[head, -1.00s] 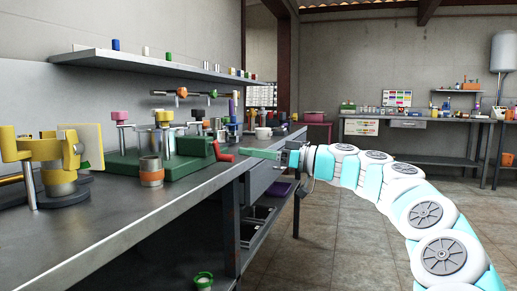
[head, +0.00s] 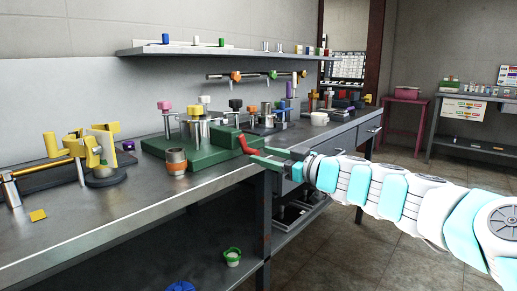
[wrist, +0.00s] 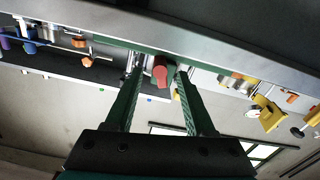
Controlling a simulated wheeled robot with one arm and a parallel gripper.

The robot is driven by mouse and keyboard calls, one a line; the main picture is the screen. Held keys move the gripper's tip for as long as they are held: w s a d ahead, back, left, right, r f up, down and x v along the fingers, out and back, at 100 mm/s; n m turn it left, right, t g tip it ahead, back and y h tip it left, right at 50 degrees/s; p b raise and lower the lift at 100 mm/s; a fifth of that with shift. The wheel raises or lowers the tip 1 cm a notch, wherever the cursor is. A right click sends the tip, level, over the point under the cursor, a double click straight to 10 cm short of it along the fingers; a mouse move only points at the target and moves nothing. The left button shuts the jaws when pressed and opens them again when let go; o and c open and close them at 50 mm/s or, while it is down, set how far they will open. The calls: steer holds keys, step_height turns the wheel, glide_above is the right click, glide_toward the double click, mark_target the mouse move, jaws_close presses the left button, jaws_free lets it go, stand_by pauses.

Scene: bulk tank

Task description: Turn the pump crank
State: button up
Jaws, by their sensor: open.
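The pump crank's red handle (head: 246,146) sticks out from the right end of a green base (head: 205,151) on the long workbench. The base carries a metal cylinder and coloured knobs. My gripper (head: 262,157) is at the bench's front edge, just right of and close to the red handle, with its green fingers pointing at it. In the wrist view the red handle (wrist: 160,70) shows between the two parted fingertips (wrist: 157,78), apparently not gripped. Whether either finger touches it I cannot tell.
A metal cup with an orange band (head: 176,162) stands in front of the green base. A yellow clamp-like fixture (head: 78,150) is at the left on the workbench (head: 110,215). A shelf (head: 220,50) runs along the wall. The bench front between fixture and cup is mostly clear.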

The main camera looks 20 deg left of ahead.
mark_target(247, 150)
steer(key=shift+p+x, duration=0.45)
steer(key=shift+x, duration=2.2)
steer(key=shift+c, duration=0.2)
steer(key=shift+s, duration=0.1)
jaws_close()
